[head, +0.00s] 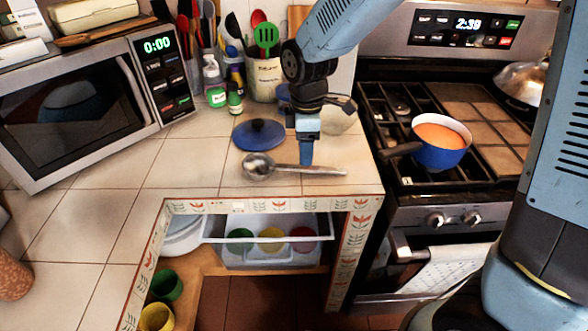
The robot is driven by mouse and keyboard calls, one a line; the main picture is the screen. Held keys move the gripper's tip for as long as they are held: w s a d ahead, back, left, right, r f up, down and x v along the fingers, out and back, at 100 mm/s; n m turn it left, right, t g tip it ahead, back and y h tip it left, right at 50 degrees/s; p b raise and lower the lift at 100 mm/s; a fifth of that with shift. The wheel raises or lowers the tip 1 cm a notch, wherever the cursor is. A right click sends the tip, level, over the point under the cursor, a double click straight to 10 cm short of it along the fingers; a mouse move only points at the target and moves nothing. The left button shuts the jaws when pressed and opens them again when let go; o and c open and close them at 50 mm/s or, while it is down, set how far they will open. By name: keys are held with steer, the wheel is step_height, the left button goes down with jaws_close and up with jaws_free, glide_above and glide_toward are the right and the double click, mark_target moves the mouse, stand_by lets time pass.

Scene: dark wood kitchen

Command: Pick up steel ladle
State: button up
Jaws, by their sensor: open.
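The steel ladle (259,167) lies on the tiled counter near its front edge, bowl to the left and handle pointing right. My gripper (306,160) is above the counter, over or right beside the ladle's handle. Its blue fingers point down and look close together from this side. I cannot tell whether the handle is between them or whether they touch it. Part of the handle is hidden behind the fingers.
A blue lid (259,135) lies just behind the ladle. A microwave (85,100) stands at the left, and utensil pots (265,80) and bottles stand at the back. A blue pot (441,152) with orange contents sits on the stove at the right. The counter left of the ladle is clear.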

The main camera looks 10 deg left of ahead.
mark_target(295, 171)
steer(key=shift+w+d+f, duration=0.1)
steer(key=shift+d+f, duration=0.05)
steer(key=shift+f, duration=1.2)
steer(key=shift+d+f, duration=0.1)
steer(key=shift+f, duration=1.25)
steer(key=shift+c, duration=0.4)
jaws_close()
